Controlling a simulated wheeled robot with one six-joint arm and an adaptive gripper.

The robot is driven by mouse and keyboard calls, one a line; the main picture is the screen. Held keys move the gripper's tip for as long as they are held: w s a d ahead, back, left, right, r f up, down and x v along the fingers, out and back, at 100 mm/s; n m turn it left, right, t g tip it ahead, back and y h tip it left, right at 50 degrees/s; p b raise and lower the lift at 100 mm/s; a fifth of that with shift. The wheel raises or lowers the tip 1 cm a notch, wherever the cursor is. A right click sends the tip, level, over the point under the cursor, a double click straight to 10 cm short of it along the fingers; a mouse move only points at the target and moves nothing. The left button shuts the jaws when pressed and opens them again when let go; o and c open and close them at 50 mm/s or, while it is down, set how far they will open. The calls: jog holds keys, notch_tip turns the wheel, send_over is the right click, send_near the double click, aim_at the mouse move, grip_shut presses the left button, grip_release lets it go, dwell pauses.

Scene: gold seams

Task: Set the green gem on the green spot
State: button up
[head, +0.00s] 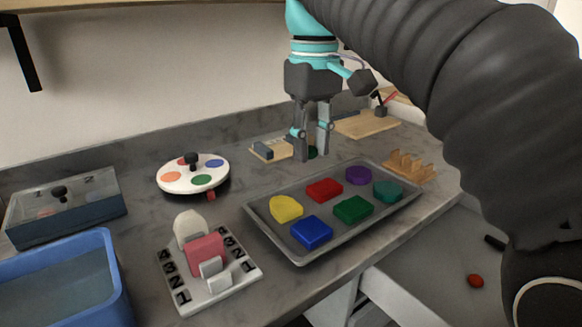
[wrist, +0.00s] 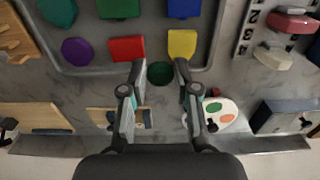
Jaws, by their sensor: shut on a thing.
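My gripper (head: 312,155) points down behind the grey tray. It is shut on a dark green round gem (head: 312,152), which shows between the fingertips in the wrist view (wrist: 160,73). In the head view the gem is mostly hidden by the fingers. A white round disc (head: 181,178) with a dark knob stands to the left of my gripper. It bears red, blue, orange and green spots. The green spot (head: 202,180) is on its near side, and it also shows in the wrist view (wrist: 214,107).
The grey tray (head: 293,260) holds several coloured pieces, including a green one (head: 352,209). A wooden rack (head: 410,167) stands right. A lidded box (head: 66,211) and blue bin (head: 60,240) are far left.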

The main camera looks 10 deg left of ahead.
send_over(255, 196)
notch_tip(255, 196, down, 7)
jog(key=shift+r, duration=0.1)
jog(key=shift+f+b, duration=0.45)
jog(key=shift+f, duration=1.6)
jog(key=shift+f, duration=0.15)
jog(key=o, duration=0.8)
jog(key=shift+o, duration=0.2)
